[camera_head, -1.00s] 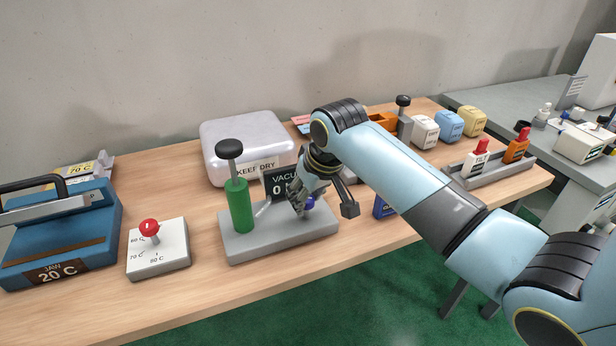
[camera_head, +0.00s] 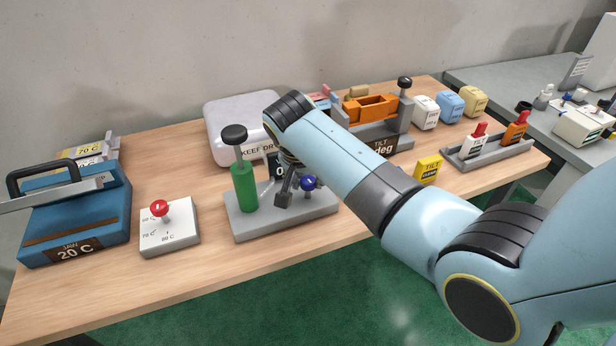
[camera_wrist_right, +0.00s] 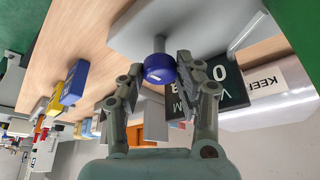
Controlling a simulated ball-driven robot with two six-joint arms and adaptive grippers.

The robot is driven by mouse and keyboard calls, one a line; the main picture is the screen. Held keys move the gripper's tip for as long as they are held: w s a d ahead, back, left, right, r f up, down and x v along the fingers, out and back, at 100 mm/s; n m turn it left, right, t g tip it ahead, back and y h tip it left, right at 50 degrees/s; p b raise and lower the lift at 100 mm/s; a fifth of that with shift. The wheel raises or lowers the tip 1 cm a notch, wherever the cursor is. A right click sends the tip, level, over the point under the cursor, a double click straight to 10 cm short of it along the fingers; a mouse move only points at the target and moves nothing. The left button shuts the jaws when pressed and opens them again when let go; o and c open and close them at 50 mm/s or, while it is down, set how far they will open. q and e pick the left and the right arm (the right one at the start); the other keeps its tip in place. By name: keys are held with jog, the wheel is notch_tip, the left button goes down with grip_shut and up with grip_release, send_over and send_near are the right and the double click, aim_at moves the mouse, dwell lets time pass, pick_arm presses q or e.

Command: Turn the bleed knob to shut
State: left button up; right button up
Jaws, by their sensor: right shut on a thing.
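The bleed knob (camera_head: 308,183) is a small round blue knob at the right part of a grey pump base (camera_head: 250,229). A green cylinder (camera_head: 243,190) with a black plunger top stands at the base's left. My right gripper (camera_head: 296,190) reaches down to the knob, its upper part covered by my arm. In the right wrist view the fingertips (camera_wrist_right: 159,72) lie on either side of the blue knob (camera_wrist_right: 159,68), shut on it. The black vacuum display (camera_wrist_right: 220,85) shows a 0 behind. The left gripper is out of view.
A white box with a red-topped lever (camera_head: 168,238) stands left of the base, and a blue machine (camera_head: 75,225) further left. A silver keep-dry case (camera_head: 228,120) is behind. An orange tilt fixture (camera_head: 370,107) and a yellow block (camera_head: 428,170) are to the right. Bare wood lies in front.

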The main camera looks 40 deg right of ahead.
jog(key=shift+w+m, duration=0.1)
jog(key=shift+m, duration=0.5)
jog(key=o, duration=1.1)
jog(key=v, duration=1.2)
jog(key=shift+w+a, duration=0.1)
jog(key=shift+w, duration=0.15)
